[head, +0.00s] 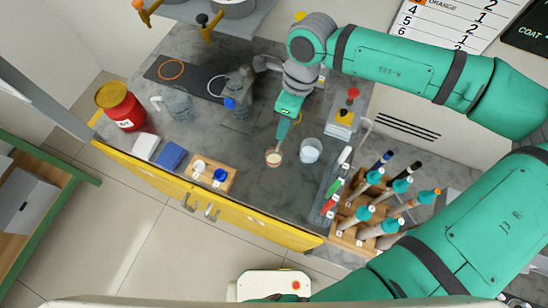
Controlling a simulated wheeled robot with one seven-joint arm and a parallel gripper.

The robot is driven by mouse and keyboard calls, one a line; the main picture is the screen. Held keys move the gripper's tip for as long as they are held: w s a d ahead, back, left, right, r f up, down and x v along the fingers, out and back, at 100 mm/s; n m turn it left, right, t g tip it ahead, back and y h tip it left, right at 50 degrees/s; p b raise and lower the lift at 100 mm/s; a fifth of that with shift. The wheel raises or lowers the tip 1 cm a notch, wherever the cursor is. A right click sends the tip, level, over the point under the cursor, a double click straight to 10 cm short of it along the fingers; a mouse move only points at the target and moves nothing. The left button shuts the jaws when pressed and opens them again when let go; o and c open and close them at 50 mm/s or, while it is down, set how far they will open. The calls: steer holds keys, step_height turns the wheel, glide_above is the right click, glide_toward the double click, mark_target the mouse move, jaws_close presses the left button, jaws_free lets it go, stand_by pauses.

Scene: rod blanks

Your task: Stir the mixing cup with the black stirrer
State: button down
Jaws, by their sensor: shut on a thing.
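A small cup (273,160) with a pale inside stands on the grey worktop, below my gripper; I take it as the mixing cup. My gripper (288,108) points down above it. It is shut on a slim tool (282,132) with a teal upper part, which reaches down to the cup's mouth. The tool's top is hidden by the gripper, so I cannot tell if it is the black stirrer. I cannot tell how deep its tip sits in the cup. A black-topped tool (415,167) stands in the wooden rack (348,240) on the right.
A clear beaker (311,150) stands close right of the cup. The rack holds several other teal-collared tools. A red drum (121,106), a glass jug (175,103) and a wooden block with two small jars (210,177) stand to the left.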

steer(key=shift+r, duration=2.45)
